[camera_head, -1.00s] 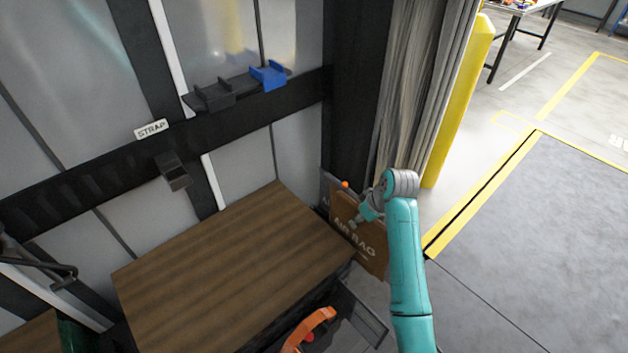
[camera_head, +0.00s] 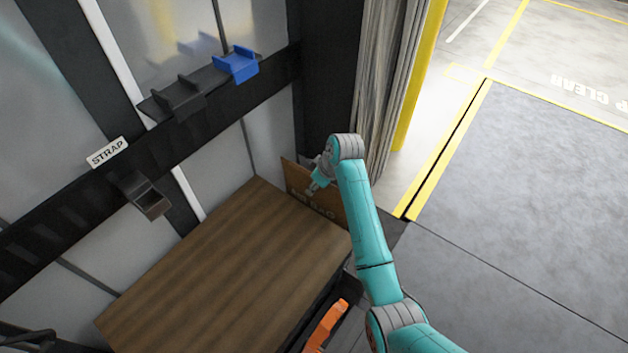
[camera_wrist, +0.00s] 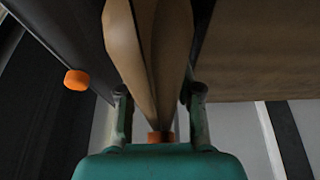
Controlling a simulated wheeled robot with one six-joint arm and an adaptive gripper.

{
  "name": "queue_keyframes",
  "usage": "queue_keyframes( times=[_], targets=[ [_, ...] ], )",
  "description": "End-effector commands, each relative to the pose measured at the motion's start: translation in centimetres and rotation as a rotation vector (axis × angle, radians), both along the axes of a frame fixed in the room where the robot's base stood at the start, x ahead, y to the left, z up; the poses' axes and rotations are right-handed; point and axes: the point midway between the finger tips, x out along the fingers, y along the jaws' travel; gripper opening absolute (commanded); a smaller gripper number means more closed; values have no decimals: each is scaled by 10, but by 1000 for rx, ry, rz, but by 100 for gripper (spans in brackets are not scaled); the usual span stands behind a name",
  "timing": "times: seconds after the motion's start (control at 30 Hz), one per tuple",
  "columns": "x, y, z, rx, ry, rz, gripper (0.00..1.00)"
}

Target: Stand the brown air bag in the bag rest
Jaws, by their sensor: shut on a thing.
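The brown air bag (camera_head: 298,176) is at the far right end of the wooden crate, beside the dark door post, and its lower part is hidden by the crate. My gripper (camera_head: 313,188) is shut on the bag at its upper part. In the wrist view the bag (camera_wrist: 150,50) runs away between my two fingers (camera_wrist: 160,108), with its orange valve close to my palm. A dark panel-like thing with an orange knob (camera_wrist: 76,80) is beside the bag there, apart from it. I cannot clearly make out the bag rest.
The wooden crate top (camera_head: 225,265) is broad and bare. An orange handle (camera_head: 327,325) is in front of the crate. Floor at right is open.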

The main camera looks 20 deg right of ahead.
Motion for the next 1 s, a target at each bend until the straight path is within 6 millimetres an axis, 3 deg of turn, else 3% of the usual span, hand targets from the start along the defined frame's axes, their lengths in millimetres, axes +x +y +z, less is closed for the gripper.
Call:
queue_keyframes(
  times=[0.4,1.0],
  targets=[
    [0,0,-37,0,-1,1,0],
    [0,0,-43,0,-2,1,0]
  ],
)
